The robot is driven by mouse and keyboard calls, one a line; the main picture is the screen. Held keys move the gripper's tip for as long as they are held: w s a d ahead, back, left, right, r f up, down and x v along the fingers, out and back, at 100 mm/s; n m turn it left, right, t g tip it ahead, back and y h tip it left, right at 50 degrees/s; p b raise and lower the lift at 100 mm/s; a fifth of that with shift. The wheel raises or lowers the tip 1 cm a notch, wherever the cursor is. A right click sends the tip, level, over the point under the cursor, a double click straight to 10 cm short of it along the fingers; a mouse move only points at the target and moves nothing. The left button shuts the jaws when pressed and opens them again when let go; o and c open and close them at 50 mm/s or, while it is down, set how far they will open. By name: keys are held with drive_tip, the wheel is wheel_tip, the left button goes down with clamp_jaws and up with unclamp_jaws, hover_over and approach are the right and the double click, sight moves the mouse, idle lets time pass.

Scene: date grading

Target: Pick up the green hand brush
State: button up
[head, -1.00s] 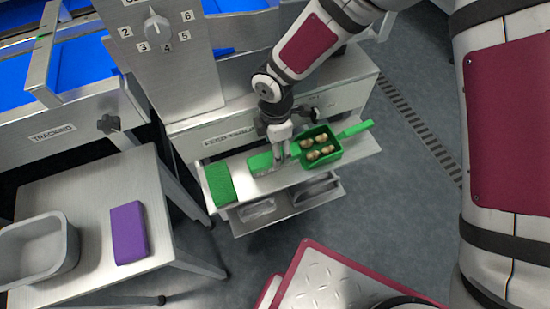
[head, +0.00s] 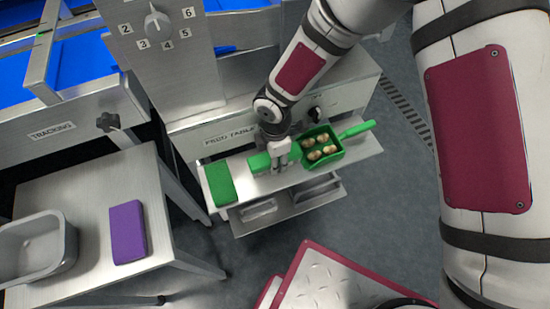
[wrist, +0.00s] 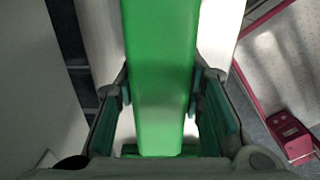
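The green hand brush (head: 258,162) is on the pale top of the feed table, between a green block on the left and a green scoop on the right. My gripper (head: 281,164) is down over it, with a finger on each side. In the wrist view, the brush's smooth green body (wrist: 163,75) runs between the two finger pads of my gripper (wrist: 161,95), which look to be against its sides with no clear gap. The brush's underside is hidden, so I cannot tell whether it is clear of the surface.
The green scoop (head: 337,154) holds several brown dates just right of my gripper, its handle pointing right. The green block (head: 220,184) lies left. A side table (head: 90,193) carries a purple block (head: 128,231) and a grey tub (head: 67,250). An open drawer (head: 290,213) sits below.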

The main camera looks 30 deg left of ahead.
drive_tip(key=shift+r, duration=0.1)
drive_tip(key=shift+r, duration=0.6)
wheel_tip(320, 180, up, 2)
drive_tip(key=shift+r+p, duration=0.1)
drive_tip(key=shift+p, duration=0.2)
drive_tip(key=s+d, duration=0.2)
drive_tip(key=s, duration=0.5)
drive_tip(key=s+d+r+b, duration=0.1)
drive_tip(key=s+d, duration=0.2)
drive_tip(key=s, duration=0.5)
drive_tip(key=shift+r, duration=0.2)
drive_tip(key=shift+s+d, duration=0.1)
